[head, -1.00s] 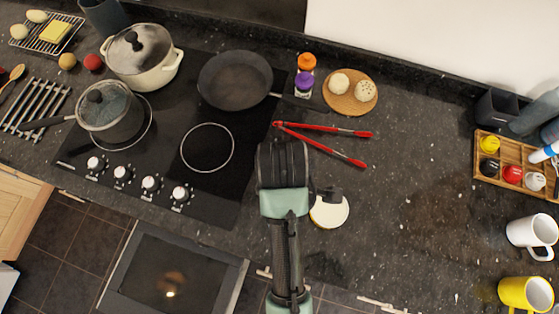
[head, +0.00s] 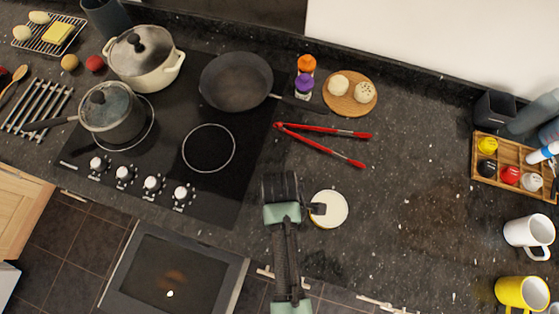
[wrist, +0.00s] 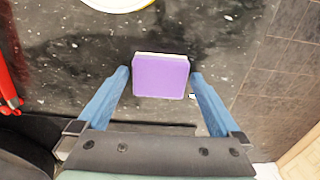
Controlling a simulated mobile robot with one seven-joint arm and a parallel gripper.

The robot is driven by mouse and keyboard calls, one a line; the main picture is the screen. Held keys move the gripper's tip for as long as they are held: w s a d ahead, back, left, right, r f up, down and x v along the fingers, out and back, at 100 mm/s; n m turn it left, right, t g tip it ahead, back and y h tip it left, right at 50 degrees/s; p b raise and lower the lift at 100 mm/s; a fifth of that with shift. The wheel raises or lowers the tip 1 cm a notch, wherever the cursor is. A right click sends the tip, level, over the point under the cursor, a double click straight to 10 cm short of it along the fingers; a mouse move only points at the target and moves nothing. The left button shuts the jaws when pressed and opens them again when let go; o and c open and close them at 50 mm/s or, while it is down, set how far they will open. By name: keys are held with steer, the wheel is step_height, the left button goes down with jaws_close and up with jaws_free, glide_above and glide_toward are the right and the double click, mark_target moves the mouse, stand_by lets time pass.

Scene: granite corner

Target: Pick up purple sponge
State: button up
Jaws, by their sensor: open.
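The purple sponge (wrist: 160,76) shows in the wrist view as a purple block with a pale layer along its far edge. It lies on the dark speckled counter. My gripper (wrist: 160,74) is open, with one blue finger on each side of the sponge. Small gaps show between the fingers and the sponge's sides. I cannot tell how high the fingertips are above the counter.
A white round dish (head: 330,208) sits just right of my arm, and red tongs (head: 322,131) lie behind it. The hob with the frying pan (head: 236,81) is at the left. The counter's front edge is close. Clear counter lies to the right, before the mugs (head: 528,236).

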steer(key=shift+f, duration=0.15)
steer(key=c, duration=1.3)
step_height(320, 180, up, 10)
steer(key=b, duration=0.1)
